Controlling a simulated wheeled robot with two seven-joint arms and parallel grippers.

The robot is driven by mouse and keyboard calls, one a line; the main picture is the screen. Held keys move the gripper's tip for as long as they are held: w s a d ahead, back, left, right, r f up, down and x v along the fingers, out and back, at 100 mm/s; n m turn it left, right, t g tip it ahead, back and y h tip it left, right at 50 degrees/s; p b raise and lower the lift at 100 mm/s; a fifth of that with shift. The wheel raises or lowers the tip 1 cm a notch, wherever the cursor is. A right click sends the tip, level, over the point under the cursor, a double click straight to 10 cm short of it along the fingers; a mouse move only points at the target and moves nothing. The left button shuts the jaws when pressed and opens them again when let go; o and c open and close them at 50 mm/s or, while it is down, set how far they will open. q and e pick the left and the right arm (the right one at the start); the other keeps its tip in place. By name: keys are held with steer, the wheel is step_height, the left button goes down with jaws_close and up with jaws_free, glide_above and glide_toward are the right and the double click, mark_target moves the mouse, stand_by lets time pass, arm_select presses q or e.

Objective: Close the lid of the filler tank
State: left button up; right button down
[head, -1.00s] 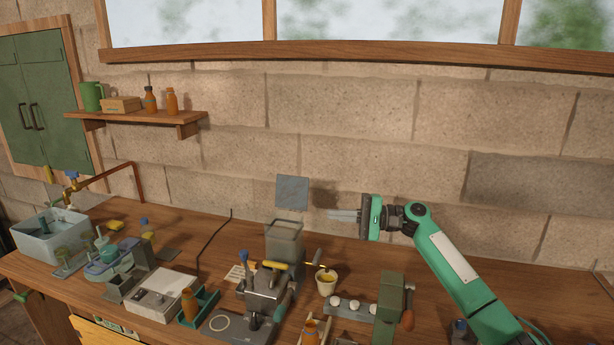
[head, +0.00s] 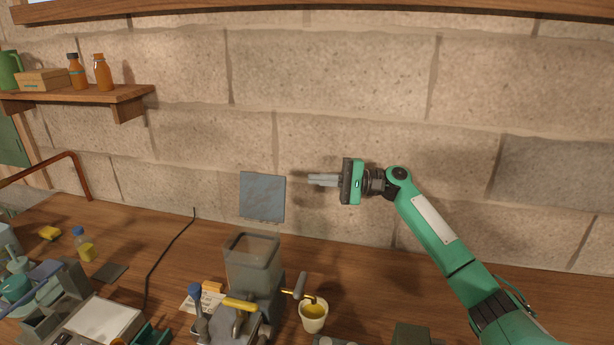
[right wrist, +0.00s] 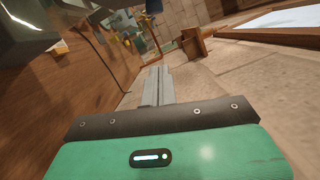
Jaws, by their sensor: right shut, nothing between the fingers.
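The filler tank (head: 252,268) is a grey, see-through box standing on the bench behind the filler's metal body. Its square blue-grey lid (head: 262,196) stands upright at the tank's back edge, so the tank's top is open. My right gripper (head: 310,180) is shut and empty, held in the air to the right of the lid with its fingers pointing left. A gap shows between the fingertips and the lid in the head view. The shut fingers also show in the right wrist view (right wrist: 157,85). My left gripper is out of view.
A yellow-handled lever (head: 240,304) and a blue knob (head: 195,290) stand in front of the tank. A white cup with yellow liquid (head: 313,317) is to its right. The block wall is close behind. A shelf with bottles (head: 80,94) hangs at upper left.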

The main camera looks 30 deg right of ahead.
mark_target(280, 181)
steer(key=a+p, duration=0.2)
steer(key=a, duration=0.1)
steer(key=w+a+r+p, duration=0.1)
steer(key=a+p, duration=0.1)
steer(key=a, duration=0.1)
steer(key=w+a+p, duration=0.1)
steer(key=a+p, duration=0.1)
steer(key=a, duration=0.2)
steer(key=shift+w+r, duration=0.15)
steer(key=shift+r, duration=0.15)
